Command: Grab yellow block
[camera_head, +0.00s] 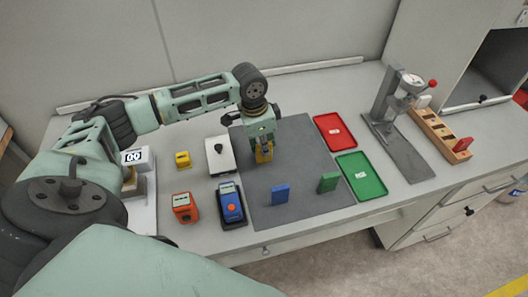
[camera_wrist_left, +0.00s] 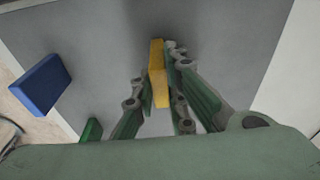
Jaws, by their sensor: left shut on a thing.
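The yellow block (camera_wrist_left: 157,72) stands between the fingers of my left gripper (camera_wrist_left: 160,95) in the left wrist view. In the head view the left gripper (camera_head: 264,152) points down over the grey mat (camera_head: 300,160), shut on the yellow block (camera_head: 262,157), which shows only in part below it. The block is at or close to the mat; I cannot tell whether it touches. My right gripper is not in view.
A blue block (camera_head: 280,194) and a green block (camera_head: 328,182) stand on the mat's front part. Red (camera_head: 335,132) and green (camera_head: 361,176) trays lie to the right, near a grey gauge stand (camera_head: 390,100). Small devices and a white box (camera_head: 220,155) stand to the left.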

